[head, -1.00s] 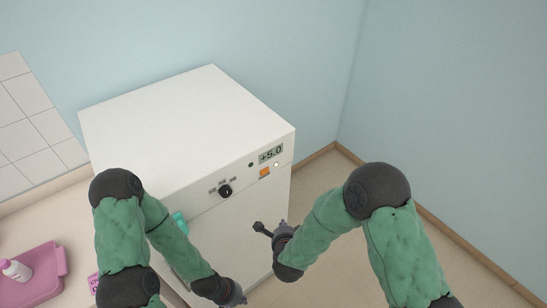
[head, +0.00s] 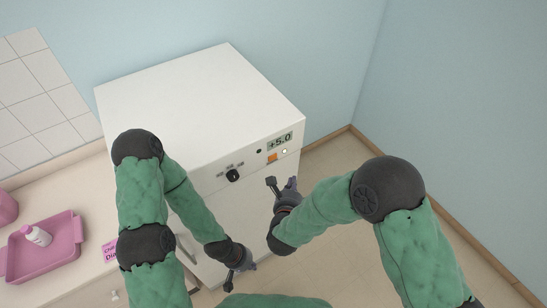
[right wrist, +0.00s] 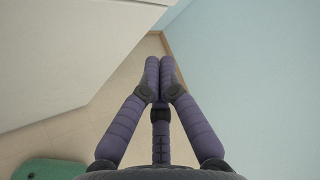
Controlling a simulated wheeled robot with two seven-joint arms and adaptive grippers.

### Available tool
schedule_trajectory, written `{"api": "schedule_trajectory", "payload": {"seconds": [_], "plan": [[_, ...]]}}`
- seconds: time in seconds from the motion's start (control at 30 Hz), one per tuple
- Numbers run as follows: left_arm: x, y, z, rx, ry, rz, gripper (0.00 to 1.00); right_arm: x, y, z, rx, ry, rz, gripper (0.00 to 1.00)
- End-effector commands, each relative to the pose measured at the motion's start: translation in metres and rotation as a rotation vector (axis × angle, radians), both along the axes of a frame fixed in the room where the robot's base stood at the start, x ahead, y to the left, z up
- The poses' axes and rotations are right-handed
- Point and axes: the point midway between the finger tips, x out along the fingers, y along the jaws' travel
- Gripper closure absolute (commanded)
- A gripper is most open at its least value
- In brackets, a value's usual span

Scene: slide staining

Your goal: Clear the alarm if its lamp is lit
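A white cabinet (head: 200,105) stands against the wall in the head view. Its front panel carries a display (head: 280,142) reading +5.0, a small dark round spot (head: 259,151), an orange square (head: 272,157), a pale round spot (head: 285,151) and a black knob (head: 233,175). I cannot tell for sure which is the alarm lamp; the dark spot shows no glow. My right gripper (head: 271,182) is just below the panel, apart from the orange square. In the right wrist view its fingers (right wrist: 159,75) are together and empty. My left gripper (head: 242,270) hangs low before the cabinet, its fingers unclear.
The blue wall (head: 450,110) closes off the right. Bare floor (head: 335,165) lies between cabinet and wall.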

Motion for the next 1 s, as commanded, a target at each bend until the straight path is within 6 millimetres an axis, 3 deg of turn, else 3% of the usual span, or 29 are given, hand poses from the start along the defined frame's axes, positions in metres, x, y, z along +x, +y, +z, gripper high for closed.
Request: {"api": "schedule_trajectory", "payload": {"seconds": [0.47, 0.6, 1.0], "plan": [[0.0, 0.0, 0.005, 0.0, 0.0, 0.0, 1.0, 0.045, 0.033, 0.0, -0.001, 0.0, 0.001, 1.0], [0.0, 0.0, -0.003, 0.0, 0.0, 0.0, 1.0, 0.057, 0.042, -0.001, 0.0, -0.002, 0.0, 1.0], [0.0, 0.0, -0.007, 0.0, 0.0, 0.0, 1.0, 0.067, 0.049, 0.0, -0.002, 0.0, 0.002, 1.0]]}}
